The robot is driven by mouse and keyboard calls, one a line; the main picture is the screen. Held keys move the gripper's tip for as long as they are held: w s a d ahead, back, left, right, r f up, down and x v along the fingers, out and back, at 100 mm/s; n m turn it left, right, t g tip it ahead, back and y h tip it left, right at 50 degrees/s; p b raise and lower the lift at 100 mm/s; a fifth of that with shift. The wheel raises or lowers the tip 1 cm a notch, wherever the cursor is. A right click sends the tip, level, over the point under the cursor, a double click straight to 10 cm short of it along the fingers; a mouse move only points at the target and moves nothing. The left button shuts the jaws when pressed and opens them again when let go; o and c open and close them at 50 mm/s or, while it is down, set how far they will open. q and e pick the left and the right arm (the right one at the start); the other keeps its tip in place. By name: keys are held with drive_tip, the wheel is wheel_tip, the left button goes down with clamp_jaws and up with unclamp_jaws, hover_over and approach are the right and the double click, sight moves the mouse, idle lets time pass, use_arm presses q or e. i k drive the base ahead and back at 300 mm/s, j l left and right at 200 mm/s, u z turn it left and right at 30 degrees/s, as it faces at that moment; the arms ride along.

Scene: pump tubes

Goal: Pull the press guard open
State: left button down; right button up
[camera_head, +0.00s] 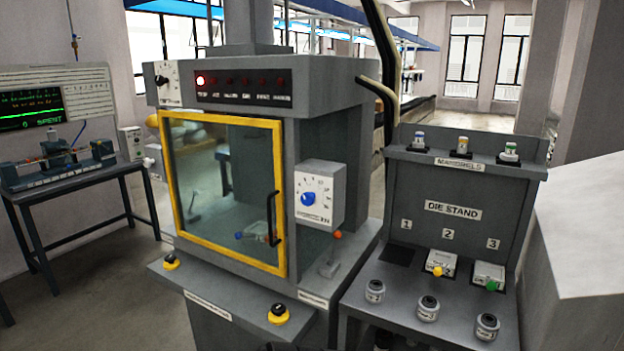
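The press guard is a clear panel in a yellow frame (222,122) on the front of the grey press (300,98). It looks closed over the press opening. A black vertical handle (272,218) stands at the guard's right side. Through the panel a small item with blue and red parts (254,236) shows low down near the handle; I cannot tell exactly what it is. Neither of my grippers shows in the head view, and nothing is seen touching the guard or handle.
A dial box (320,196) and an orange-tipped lever (331,254) sit right of the guard. Two yellow-based buttons (278,314) are on the front ledge. A die stand (455,212) with mandrels and dies is at right. A bench (75,178) with a monitor is at left.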

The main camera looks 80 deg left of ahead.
sight(276, 125)
drive_tip(key=u, duration=3.35)
